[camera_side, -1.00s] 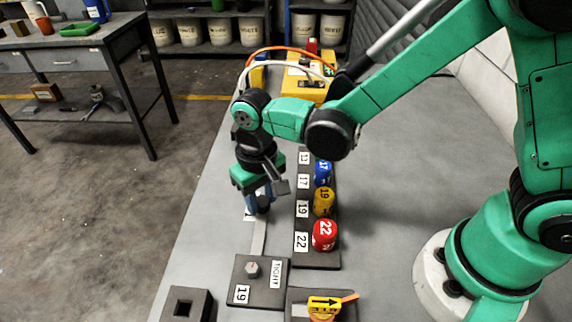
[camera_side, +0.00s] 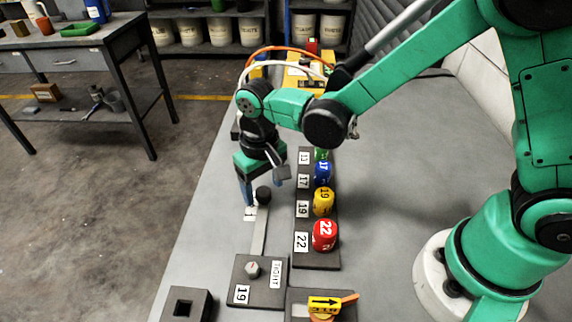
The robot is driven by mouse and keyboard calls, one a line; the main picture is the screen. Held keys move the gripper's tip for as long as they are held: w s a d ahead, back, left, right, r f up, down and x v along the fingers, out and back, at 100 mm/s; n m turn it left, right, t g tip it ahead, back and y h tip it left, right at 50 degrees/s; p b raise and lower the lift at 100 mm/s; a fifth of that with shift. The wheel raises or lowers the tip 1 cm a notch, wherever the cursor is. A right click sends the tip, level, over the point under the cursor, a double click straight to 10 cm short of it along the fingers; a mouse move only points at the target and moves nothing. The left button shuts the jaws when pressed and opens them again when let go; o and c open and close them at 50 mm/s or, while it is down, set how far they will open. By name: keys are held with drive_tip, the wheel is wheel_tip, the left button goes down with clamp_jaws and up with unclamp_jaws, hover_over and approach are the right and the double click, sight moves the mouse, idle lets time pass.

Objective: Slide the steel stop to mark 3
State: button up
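My gripper (camera_side: 247,192) points down at the left edge of the bench, with its blue-grey fingers seen nearly edge-on. The gap between them does not show. A black round knob (camera_side: 263,194) sits just right of the fingers. A flat grey bar (camera_side: 259,232) runs from below the knob toward the block marked 19 and TIGHT. A small white label reading 1 (camera_side: 250,213) lies just below the fingertips. I cannot make out a separate steel stop or a mark 3; the gripper and wrist cover the bench behind them.
The block marked 19 and TIGHT (camera_side: 244,276) stands in front. A dark rack (camera_side: 318,257) with coloured numbered pieces, including a red 22 (camera_side: 324,235), stands close on the right. A yellow box (camera_side: 305,66) with hoses is behind. The bench right of the rack is clear.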

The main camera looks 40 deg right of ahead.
drive_tip(key=shift+r, duration=2.8)
drive_tip(key=shift+s+d+r, duration=0.1)
drive_tip(key=shift+d+r, duration=0.05)
drive_tip(key=s+d+r+t, duration=0.2)
drive_tip(key=d+r+t, duration=0.1)
drive_tip(key=d, duration=0.2)
drive_tip(key=s+d+r+t, duration=0.3)
drive_tip(key=d+t, duration=0.1)
drive_tip(key=d, duration=0.2)
drive_tip(key=shift+s+d, duration=0.2)
drive_tip(key=shift+s, duration=0.1)
